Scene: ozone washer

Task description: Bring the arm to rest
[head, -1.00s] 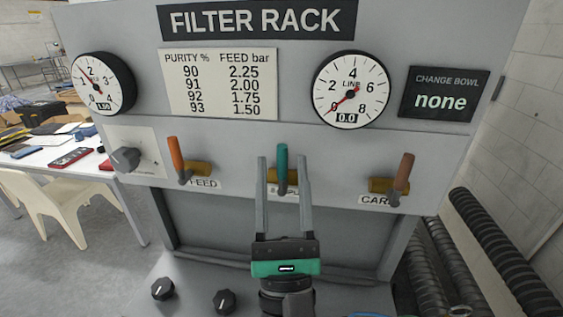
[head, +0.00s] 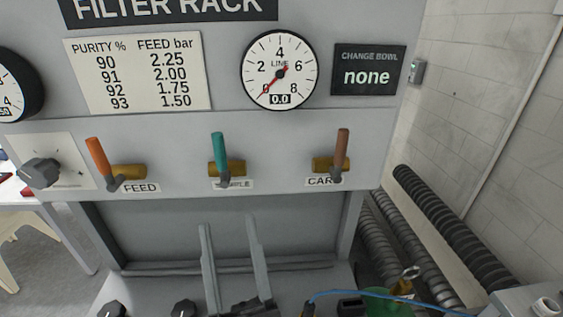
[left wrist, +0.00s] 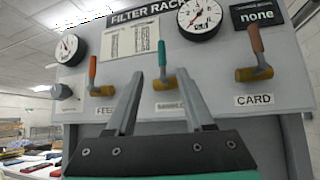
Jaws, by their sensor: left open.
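My left gripper (head: 228,222) is open and empty, with its two grey fingers pointing up in front of the recess below the valve row. It also shows in the left wrist view (left wrist: 158,75), fingers toward the panel. In the head view the fingertips are below the teal-handled sample lever (head: 218,155), apart from it. The orange feed lever (head: 98,160) is to the left and the brown card lever (head: 342,155) to the right. All three handles point roughly up. The bottom of the gripper is cut off by the frame. My right gripper is out of view.
The filter rack panel (head: 270,122) carries a line gauge (head: 279,70) reading 0.0 and a grey knob (head: 40,172). Black knobs (head: 184,310) sit low in front. A green object (head: 385,302) with a blue cable is at lower right, near ribbed hoses (head: 455,240).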

